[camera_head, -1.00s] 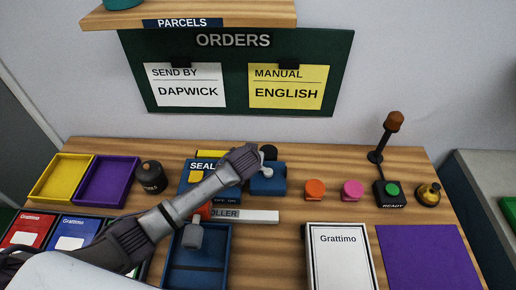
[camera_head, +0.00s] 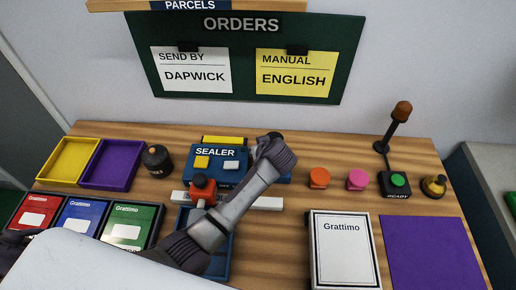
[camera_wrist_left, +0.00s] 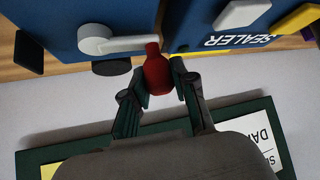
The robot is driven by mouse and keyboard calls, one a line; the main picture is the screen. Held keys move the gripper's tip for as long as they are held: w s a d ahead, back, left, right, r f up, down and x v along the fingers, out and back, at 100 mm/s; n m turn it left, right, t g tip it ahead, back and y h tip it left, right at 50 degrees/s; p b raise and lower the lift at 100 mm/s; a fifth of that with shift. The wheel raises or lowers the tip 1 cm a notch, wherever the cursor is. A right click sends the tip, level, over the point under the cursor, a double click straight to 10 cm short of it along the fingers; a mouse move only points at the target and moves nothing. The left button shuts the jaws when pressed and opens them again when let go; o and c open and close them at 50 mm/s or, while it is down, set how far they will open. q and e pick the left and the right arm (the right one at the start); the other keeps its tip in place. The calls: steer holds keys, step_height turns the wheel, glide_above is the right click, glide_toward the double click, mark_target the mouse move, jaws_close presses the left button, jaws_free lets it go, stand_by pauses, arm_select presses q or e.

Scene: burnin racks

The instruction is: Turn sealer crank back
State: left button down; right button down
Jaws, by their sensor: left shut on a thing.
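The blue sealer (camera_head: 228,176) stands on the table below the orders board; its lettering is upside down in the left wrist view (camera_wrist_left: 195,22). In that view its crank has a pale grey arm (camera_wrist_left: 122,43) running sideways from a round pivot, toward the SEALER label, to a red handle (camera_wrist_left: 156,72). My left gripper (camera_wrist_left: 162,78) is shut on the red handle, a finger on each side. In the head view my left wrist (camera_head: 277,153) covers the crank and hides the fingers.
A red-and-black knob (camera_head: 203,186) sits in front of the sealer near a white bar (camera_head: 268,203). A black pot (camera_head: 157,160) stands left. Orange (camera_head: 319,177) and pink (camera_head: 357,179) items and the READY button (camera_head: 398,180) stand right. A white Grattimo box (camera_head: 342,255) lies in front.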

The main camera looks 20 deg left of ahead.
arm_select(q)
steer(key=shift+f, duration=0.1)
steer(key=c, duration=0.9)
jaws_free()
steer(key=v, duration=0.7)
steer(key=shift+s+r, duration=0.2)
steer(key=shift+r, duration=0.1)
steer(key=shift+d, duration=0.1)
